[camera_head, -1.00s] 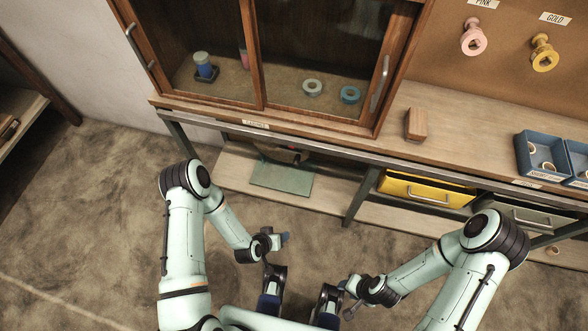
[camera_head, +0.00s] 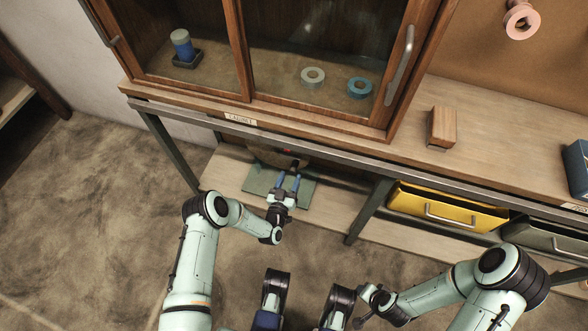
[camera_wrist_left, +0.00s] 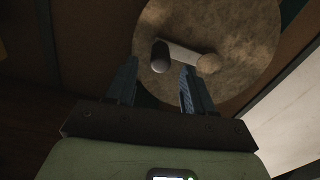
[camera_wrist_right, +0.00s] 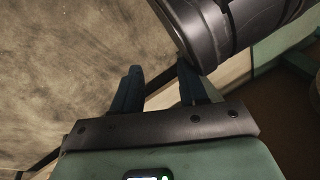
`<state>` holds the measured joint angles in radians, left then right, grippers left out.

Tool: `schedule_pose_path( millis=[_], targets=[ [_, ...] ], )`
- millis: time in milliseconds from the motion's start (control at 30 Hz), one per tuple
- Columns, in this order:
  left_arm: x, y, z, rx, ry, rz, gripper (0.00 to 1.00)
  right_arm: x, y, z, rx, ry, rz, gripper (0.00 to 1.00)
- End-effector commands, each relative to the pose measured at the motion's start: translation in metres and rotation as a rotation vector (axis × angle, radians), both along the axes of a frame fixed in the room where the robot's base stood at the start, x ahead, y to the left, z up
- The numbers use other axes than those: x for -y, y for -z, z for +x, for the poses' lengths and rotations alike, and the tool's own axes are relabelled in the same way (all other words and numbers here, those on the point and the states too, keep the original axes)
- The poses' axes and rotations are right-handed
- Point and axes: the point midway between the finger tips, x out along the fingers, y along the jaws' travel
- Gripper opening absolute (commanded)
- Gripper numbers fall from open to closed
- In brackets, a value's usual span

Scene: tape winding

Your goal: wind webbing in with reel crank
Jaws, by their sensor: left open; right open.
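A round brownish reel disc (camera_wrist_left: 235,25) fills the upper part of the left wrist view. A pale crank arm (camera_wrist_left: 183,50) crosses it, with a rounded grey grip (camera_wrist_left: 160,57) at one end and a tan hub (camera_wrist_left: 208,64) at the other. My left gripper (camera_wrist_left: 158,75) is open, its blue fingers on either side of the grey grip; contact cannot be told. In the head view this gripper (camera_head: 289,178) reaches under the workbench, where the reel is mostly hidden. No webbing can be made out. My right gripper (camera_wrist_right: 160,72) is open and empty over the floor.
A green mat (camera_head: 256,187) lies on the low shelf beneath my left gripper. The workbench edge (camera_head: 330,157) runs above it, with a table leg (camera_head: 368,211) and a yellow drawer (camera_head: 446,209) to the right. The glass cabinet (camera_head: 250,98) stands on the bench.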

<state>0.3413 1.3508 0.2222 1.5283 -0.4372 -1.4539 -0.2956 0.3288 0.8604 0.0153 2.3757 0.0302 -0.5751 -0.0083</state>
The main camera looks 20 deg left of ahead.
Motion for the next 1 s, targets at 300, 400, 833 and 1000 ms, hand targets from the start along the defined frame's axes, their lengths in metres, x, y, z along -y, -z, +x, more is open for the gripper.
schedule_pose_path(
  millis=[300, 400, 833, 1000],
  targets=[
    [0.001, 0.001, 0.047, 0.001, 0.0, 0.0, 0.53, 0.005, 0.03, -0.032, -0.109, 0.007, 0.006, 0.43],
    [0.001, 0.0, 0.051, -0.001, 0.0, 0.0, 0.53, 0.006, 0.032, -0.036, -0.122, 0.008, 0.006, 0.43],
    [0.001, 0.0, 0.053, -0.001, 0.0, 0.0, 0.07, 0.005, 0.032, -0.037, -0.125, 0.009, 0.007, 0.43],
    [0.001, 0.0, 0.052, -0.001, 0.0, 0.0, 0.0, 0.005, 0.032, -0.037, -0.125, 0.009, 0.007, 0.43]
  ],
)
